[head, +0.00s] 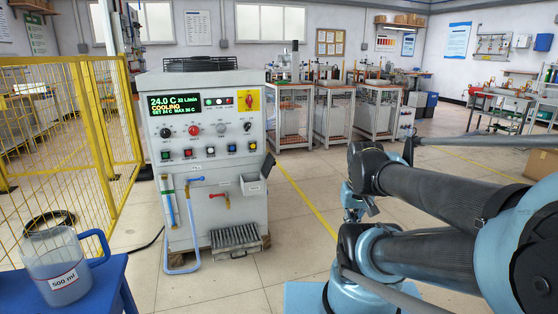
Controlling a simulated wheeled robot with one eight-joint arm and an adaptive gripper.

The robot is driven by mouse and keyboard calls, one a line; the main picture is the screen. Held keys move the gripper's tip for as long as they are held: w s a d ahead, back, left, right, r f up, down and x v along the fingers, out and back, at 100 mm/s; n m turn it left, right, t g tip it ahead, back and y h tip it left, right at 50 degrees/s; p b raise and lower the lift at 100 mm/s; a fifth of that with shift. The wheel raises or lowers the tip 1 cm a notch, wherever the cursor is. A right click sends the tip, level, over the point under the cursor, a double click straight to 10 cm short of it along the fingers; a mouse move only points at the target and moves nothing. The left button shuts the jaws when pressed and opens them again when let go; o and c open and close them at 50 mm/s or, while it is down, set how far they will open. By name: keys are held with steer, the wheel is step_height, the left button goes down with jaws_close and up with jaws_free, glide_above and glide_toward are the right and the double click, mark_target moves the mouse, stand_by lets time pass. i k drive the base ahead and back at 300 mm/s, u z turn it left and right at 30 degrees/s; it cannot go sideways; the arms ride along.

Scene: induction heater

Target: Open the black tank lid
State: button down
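A light grey cooling unit (206,131) stands upright on the floor left of centre, its control panel facing me. A dark, low, round piece (201,63) lies flat on its top; from here I cannot tell whether it is the black tank lid or a fan cover. A small black flap (267,165) sits tilted at the unit's right edge, above a small grey box (252,186); it could also be the lid. My arm fills the right side of the head view, apart from the unit. I cannot make out my gripper's fingers.
A blue stool (75,292) with a 500 ml jug (58,265) stands front left. A yellow mesh fence (95,130) runs left of the unit. A blue hose (190,240) loops low on its front. Clear floor (300,230) lies to its right.

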mark_target(270, 162)
steer(key=z, duration=0.15)
steer(key=i, duration=1.35)
steer(key=z, duration=0.25)
